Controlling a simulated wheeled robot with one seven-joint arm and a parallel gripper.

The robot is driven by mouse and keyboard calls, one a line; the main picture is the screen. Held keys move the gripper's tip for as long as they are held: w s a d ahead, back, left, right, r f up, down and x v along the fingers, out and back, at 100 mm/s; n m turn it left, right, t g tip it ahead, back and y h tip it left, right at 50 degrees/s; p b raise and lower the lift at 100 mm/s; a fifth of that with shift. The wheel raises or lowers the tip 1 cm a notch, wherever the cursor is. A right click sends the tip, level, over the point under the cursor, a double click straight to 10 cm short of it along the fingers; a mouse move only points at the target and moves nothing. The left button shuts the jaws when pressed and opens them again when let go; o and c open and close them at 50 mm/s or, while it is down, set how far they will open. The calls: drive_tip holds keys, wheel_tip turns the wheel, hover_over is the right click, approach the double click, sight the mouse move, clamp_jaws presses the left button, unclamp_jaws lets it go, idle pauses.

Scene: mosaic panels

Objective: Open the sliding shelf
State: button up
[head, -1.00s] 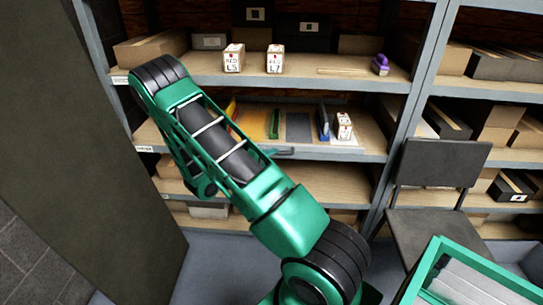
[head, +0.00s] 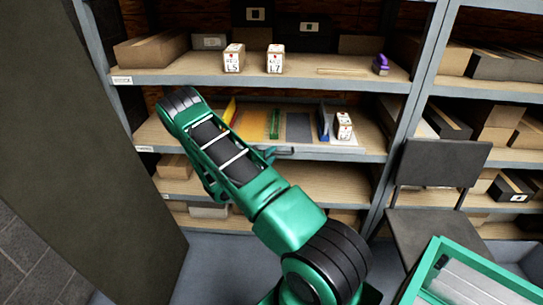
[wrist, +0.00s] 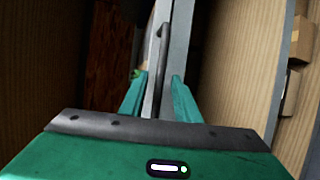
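The sliding shelf (head: 345,143) is the pale board at the middle level of the rack, holding a yellow panel, a grey panel and small items. Its dark handle (head: 284,152) is at the front edge in the head view. In the wrist view the handle (wrist: 160,60) is a dark bar running lengthwise between the two green fingers of my gripper (wrist: 158,78). The fingers are apart, with gaps visible on both sides of the bar. In the head view my arm covers the left part of the shelf and most of the gripper.
Two white-labelled boxes (head: 234,58) and a purple item (head: 381,64) sit on the upper shelf. A dark chair (head: 440,165) and a green crate (head: 432,250) stand at the right. A dark panel (head: 110,150) is close on the left. A lower shelf (head: 320,184) is mostly bare.

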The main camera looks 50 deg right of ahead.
drive_tip(key=shift+x, duration=0.95)
clamp_jaws()
